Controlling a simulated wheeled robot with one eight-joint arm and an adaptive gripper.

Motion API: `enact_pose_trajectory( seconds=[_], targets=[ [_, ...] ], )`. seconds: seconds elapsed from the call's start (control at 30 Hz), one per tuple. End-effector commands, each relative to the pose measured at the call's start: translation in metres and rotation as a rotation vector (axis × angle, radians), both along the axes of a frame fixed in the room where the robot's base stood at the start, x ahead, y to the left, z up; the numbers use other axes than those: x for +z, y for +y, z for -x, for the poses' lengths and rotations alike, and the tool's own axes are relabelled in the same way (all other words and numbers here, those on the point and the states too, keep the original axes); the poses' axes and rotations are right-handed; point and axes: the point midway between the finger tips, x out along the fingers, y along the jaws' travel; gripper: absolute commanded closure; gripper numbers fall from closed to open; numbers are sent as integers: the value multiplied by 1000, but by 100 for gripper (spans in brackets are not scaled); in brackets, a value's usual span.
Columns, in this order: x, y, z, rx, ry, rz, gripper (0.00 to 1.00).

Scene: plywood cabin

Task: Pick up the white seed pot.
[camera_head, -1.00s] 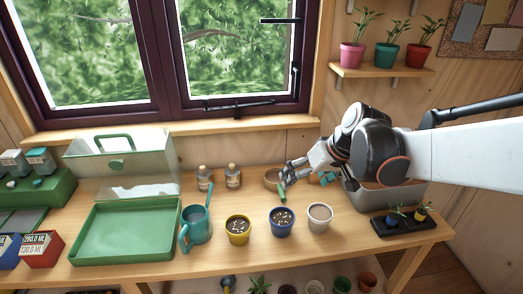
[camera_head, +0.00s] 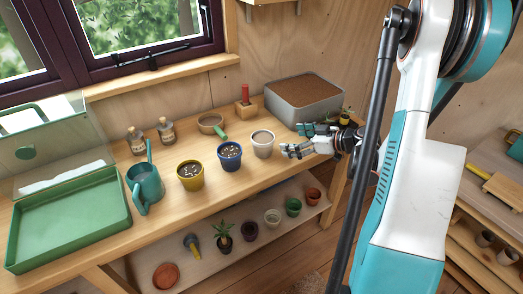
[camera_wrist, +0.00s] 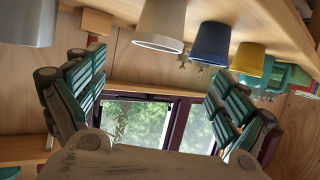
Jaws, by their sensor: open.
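The white seed pot (camera_head: 263,148), filled with light soil, stands upright on the wooden bench at the right end of a row of pots. It also shows, upside down, at the top of the wrist view (camera_wrist: 160,28). My gripper (camera_head: 293,140) is just right of the pot, low over the bench, its fingers spread and pointing toward it. In the wrist view its two teal-padded fingers (camera_wrist: 150,92) are wide apart with nothing between them. The pot is apart from them.
A blue pot (camera_head: 229,158) stands close left of the white pot, then a yellow pot (camera_head: 190,178) and a teal watering can (camera_head: 147,188). Behind are a sieve (camera_head: 209,127) with a green handle and a grey soil tub (camera_head: 300,112). Several pots stand on the shelf below.

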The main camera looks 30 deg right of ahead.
Motion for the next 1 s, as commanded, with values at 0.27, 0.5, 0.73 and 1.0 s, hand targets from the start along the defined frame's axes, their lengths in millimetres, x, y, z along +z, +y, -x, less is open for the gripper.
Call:
enact_pose_trajectory(
  seconds=[0.27, 0.5, 0.73, 1.0],
  targets=[
    [-21, 24, -41, 6, 1, 0, 7],
    [-30, 35, -64, 2, 1, 0, 7],
    [-36, 40, -75, 2, 3, -1, 7],
    [-51, 54, -106, 4, 2, 0, 7]
  ],
)
